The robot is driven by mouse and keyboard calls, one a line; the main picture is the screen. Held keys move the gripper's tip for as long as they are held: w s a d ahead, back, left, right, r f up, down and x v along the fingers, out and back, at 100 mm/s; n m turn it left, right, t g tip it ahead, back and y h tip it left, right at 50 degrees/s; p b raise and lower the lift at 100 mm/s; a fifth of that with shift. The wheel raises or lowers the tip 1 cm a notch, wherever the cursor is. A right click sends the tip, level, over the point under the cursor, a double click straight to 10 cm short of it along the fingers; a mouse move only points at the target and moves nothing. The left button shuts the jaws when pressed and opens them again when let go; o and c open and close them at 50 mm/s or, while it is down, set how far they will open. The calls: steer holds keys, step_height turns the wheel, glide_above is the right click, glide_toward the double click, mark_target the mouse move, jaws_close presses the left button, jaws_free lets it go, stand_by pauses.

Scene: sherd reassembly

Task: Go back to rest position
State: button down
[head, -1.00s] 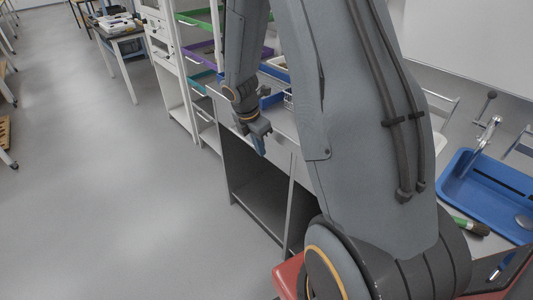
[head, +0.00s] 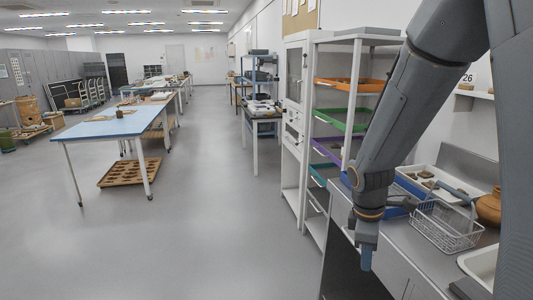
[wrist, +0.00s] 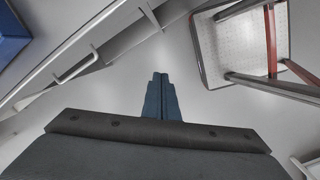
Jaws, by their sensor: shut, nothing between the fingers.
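My gripper (head: 367,256) hangs at the end of my grey arm, at the right of the head view. It points down in front of the workbench edge, over the floor side. In the wrist view its blue fingers (wrist: 160,98) are together, with nothing between them. Below the fingertips the wrist view shows grey floor.
The workbench (head: 412,262) at right carries a wire basket (head: 447,226), a white tray with sherds (head: 428,178) and an orange-brown pot (head: 489,207). A shelf rack with coloured trays (head: 345,85) stands behind. A blue-topped table (head: 110,126) is far left. The floor (head: 215,215) between is clear.

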steer(key=s+a+r+m+y, duration=0.1)
steer(key=s+a+r+m, duration=0.2)
steer(key=s+m, duration=0.9)
steer(key=shift+a+m+y, duration=0.4)
steer(key=shift+a, duration=1.45)
